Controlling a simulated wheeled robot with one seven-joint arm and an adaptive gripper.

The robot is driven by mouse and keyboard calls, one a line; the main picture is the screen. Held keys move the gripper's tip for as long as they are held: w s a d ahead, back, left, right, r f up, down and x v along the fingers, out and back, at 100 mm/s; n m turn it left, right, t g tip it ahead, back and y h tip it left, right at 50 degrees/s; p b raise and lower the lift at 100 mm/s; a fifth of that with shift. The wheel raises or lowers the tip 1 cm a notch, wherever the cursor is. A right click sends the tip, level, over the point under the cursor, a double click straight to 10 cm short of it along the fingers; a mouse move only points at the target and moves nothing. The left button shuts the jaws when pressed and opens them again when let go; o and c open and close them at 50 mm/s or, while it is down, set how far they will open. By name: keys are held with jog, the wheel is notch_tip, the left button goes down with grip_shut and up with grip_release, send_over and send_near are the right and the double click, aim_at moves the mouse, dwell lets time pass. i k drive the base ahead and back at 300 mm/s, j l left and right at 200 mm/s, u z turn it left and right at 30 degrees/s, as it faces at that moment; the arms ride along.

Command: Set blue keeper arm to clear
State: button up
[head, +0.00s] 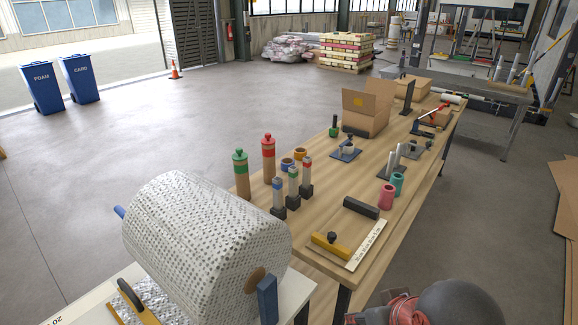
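A large roll of white bubble-patterned wrap (205,220) lies on its side over a white table at the lower left. A blue upright piece (267,299) stands at the roll's near right end, beside its brown core (255,281). It looks like the blue keeper arm, but I cannot tell its setting. A second blue piece (119,212) sticks out at the roll's far left end. A dark rounded part and a reddish part at the bottom right look like my arm. My gripper's fingers do not show.
A yellow-handled tool (138,302) lies on the white table (75,306). A long wooden bench (320,205) to the right holds bottles, tape rolls, a yellow-handled tool (330,246) and an open cardboard box (364,112). Open floor (150,130) lies beyond the roll.

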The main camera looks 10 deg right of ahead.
aim_at(349, 135)
jog(key=i+l+u, duration=0.1)
jog(key=i+l, duration=0.2)
jog(key=i+l+u, duration=0.1)
jog(key=i+l, duration=0.15)
jog(key=l, duration=0.3)
jog(key=i+l+u, duration=0.1)
jog(key=i+l, duration=0.2)
jog(key=l, duration=0.15)
jog(key=i+l+u, duration=0.1)
jog(key=l, duration=0.35)
jog(key=i+l, duration=0.35)
jog(key=l, duration=0.15)
jog(key=i+l+u, duration=0.15)
jog(key=l, duration=0.35)
jog(key=i+l+u, duration=0.1)
jog(key=i+l, duration=0.2)
jog(key=l, duration=0.2)
jog(key=i+l+u, duration=0.1)
jog(key=l, duration=0.45)
jog(key=i, duration=0.05)
